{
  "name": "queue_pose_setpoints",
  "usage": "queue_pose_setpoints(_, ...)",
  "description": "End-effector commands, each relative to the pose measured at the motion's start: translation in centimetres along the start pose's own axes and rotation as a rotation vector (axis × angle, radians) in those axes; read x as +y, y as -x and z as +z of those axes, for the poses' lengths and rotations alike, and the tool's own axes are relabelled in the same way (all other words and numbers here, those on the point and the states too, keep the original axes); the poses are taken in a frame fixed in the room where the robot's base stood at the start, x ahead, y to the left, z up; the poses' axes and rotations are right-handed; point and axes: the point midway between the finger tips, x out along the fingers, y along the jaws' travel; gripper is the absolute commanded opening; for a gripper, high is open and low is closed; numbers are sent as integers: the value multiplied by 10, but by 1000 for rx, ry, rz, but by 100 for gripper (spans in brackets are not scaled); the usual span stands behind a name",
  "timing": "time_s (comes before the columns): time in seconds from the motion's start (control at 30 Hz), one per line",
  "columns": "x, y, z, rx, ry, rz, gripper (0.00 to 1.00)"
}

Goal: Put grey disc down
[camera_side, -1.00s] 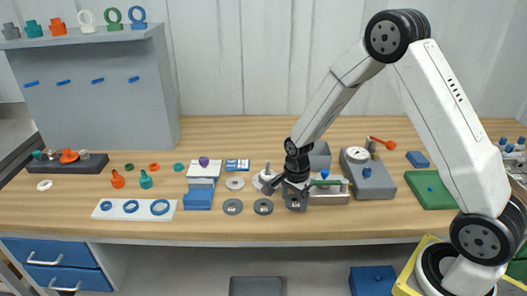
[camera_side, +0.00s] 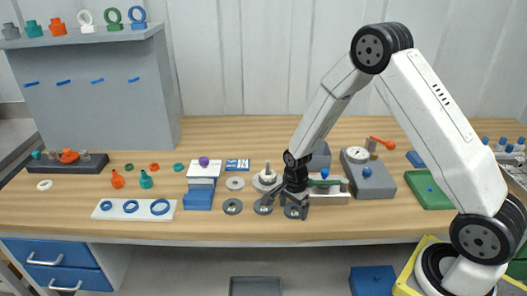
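My gripper (camera_side: 294,203) points down near the front of the table. A grey disc (camera_side: 296,212) lies flat at its fingertips, level with the row of discs to its left. The fingers are dark and small, so I cannot tell whether they still grip the disc or stand open around it. A second grey disc (camera_side: 263,208) lies just left of the gripper, and a third grey disc (camera_side: 232,207) lies further left. The gripper partly covers the near disc and the area behind it.
A white round fitting with a post (camera_side: 266,179) stands close behind and left of the gripper. A light grey block with a green bar (camera_side: 330,192) is close on the right. A blue block (camera_side: 198,200) and a white plate with blue rings (camera_side: 134,209) lie further left.

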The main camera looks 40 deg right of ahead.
Motion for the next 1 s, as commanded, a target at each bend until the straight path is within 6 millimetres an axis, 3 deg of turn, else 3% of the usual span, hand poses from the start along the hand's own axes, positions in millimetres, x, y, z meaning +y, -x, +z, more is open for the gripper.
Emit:
queue_pose_setpoints(0.47, -1, 13, 0, 0, 0, -3, 100)
queue_pose_setpoints(1.0, -1, 81, 0, 1, 0, -5, 100)
